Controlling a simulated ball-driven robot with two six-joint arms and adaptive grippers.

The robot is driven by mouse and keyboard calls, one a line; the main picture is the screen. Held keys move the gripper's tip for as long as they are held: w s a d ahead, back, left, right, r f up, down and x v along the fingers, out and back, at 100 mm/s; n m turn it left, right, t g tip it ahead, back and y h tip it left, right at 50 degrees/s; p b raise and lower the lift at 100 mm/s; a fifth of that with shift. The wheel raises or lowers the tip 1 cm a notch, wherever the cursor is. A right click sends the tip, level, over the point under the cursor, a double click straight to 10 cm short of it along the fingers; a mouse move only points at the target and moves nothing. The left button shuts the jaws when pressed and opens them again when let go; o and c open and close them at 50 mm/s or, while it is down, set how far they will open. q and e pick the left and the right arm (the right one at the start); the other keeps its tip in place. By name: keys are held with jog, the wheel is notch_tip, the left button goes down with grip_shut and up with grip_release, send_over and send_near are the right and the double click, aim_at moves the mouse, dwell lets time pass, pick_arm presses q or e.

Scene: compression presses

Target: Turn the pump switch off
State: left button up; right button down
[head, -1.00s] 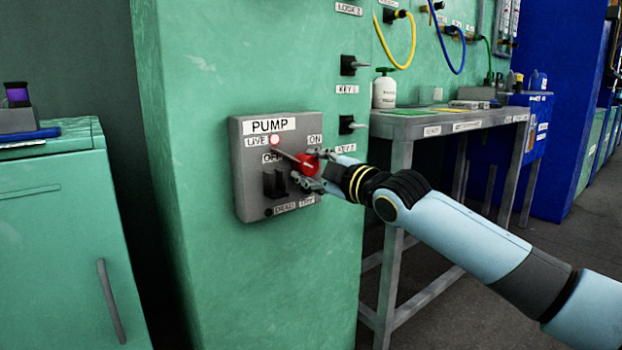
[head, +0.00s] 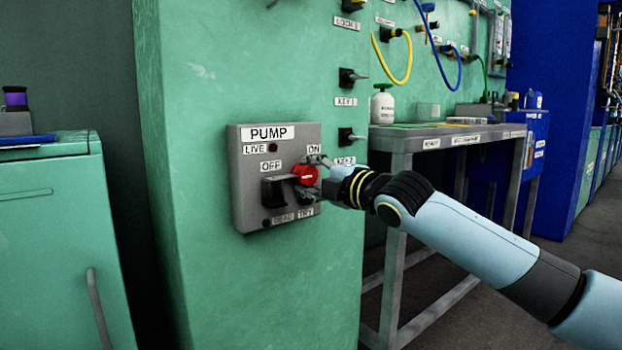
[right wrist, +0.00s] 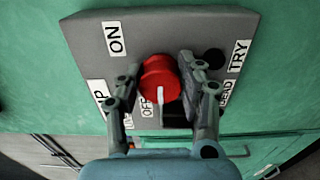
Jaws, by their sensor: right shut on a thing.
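The grey pump box (head: 243,200) is mounted on the green cabinet wall, with labels PUMP, LIVE, OFF, ON, DEAD and TRY. Its red rotary switch (head: 307,174) is at the right, beside a black bracket (head: 275,191). In the right wrist view the red switch (right wrist: 158,78) has a white pointer line toward the side of the OFF label (right wrist: 146,107). My right gripper (head: 313,178) is shut on the red switch, one finger on each side. The LIVE lamp (head: 273,147) is dark. My left gripper is out of view.
Two key switches (head: 348,78) are on the wall to the right of the box. A grey workbench (head: 440,137) with a white bottle (head: 382,107) stands behind my right arm. A green cabinet (head: 50,230) is at the left.

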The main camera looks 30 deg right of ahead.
jog(key=shift+f, duration=0.1)
jog(key=c, duration=0.8)
grip_release()
jog(key=shift+s+d, duration=0.2)
jog(key=shift+s, duration=2.8)
jog(key=shift+s+d, duration=0.2)
jog(key=shift+s, duration=2.8)
